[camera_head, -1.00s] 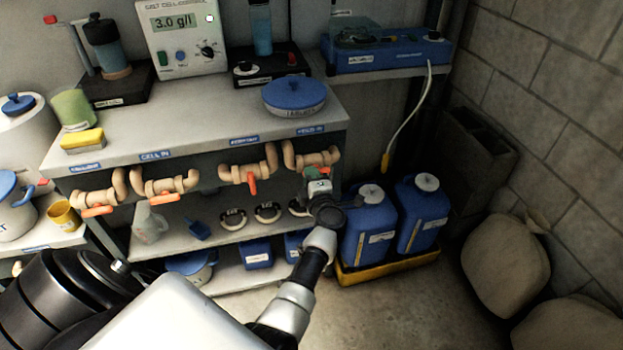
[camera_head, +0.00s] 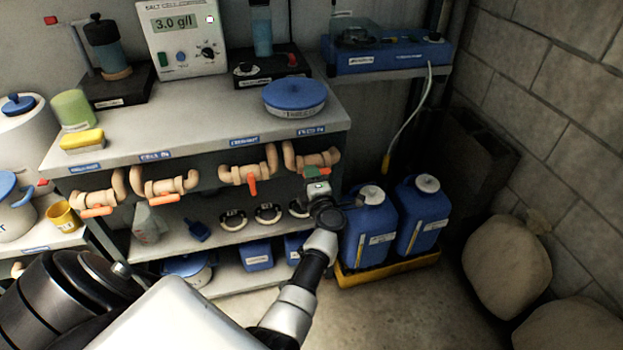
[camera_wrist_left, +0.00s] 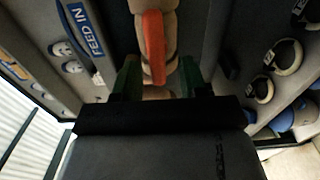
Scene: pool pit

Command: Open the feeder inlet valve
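The feeder inlet valve (camera_head: 318,160) is the rightmost beige pipe valve under the shelf edge, below a blue label that reads FEED IN in the left wrist view (camera_wrist_left: 87,30). Its orange-red handle (camera_wrist_left: 154,48) shows large in that view. My left gripper (camera_head: 316,176) is just below the valve and covers the handle in the head view. In the wrist view its two green fingers (camera_wrist_left: 159,78) stand apart, one on each side of the handle, with gaps visible. The gripper is open. My right gripper is not in view.
Several similar valves with orange handles (camera_head: 252,186) line the shelf to the left. Blue jugs (camera_head: 419,220) stand in a yellow tray (camera_head: 386,268) close right of my gripper. A lower shelf (camera_head: 180,238) holds black rings and a scoop. Sacks (camera_head: 507,265) lie far right.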

